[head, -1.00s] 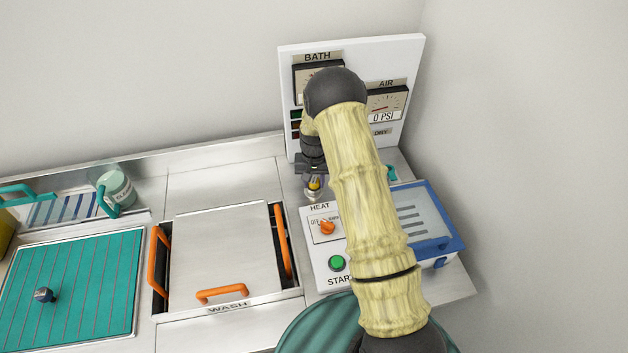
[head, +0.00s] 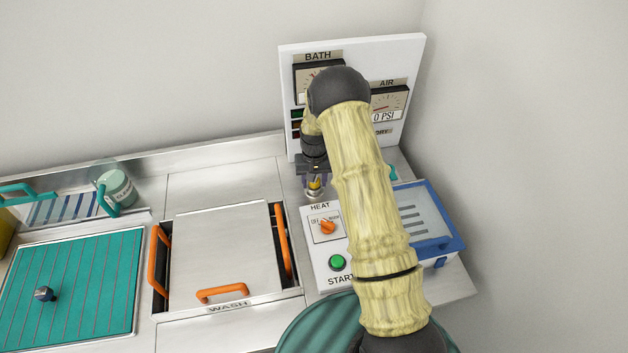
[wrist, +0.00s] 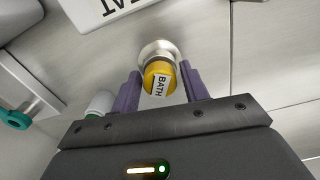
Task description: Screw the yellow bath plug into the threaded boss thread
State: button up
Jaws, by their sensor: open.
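The yellow bath plug (wrist: 158,80), with a white BATH label, sits at the metal threaded boss (wrist: 157,50) in the wrist view. In the head view the plug (head: 315,184) shows small and yellow, with the boss (head: 314,194) just below it. My gripper (wrist: 160,83) is open, with a purple finger on each side of the plug. The right finger is very close to the plug; I cannot tell whether it touches. In the head view my gripper (head: 314,177) points down over the boss. How far the plug is threaded is hidden.
The HEAT and START control box (head: 322,255) stands just in front of the boss. A blue-framed box (head: 440,243) is to the right. The gauge panel (head: 350,55) rises behind. The covered WASH basin (head: 222,250) and the teal mat (head: 75,270) lie to the left.

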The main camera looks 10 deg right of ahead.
jog(key=shift+n, duration=0.8)
jog(key=shift+n, duration=0.9)
jog(key=shift+n, duration=0.8)
jog(key=shift+n, duration=0.9)
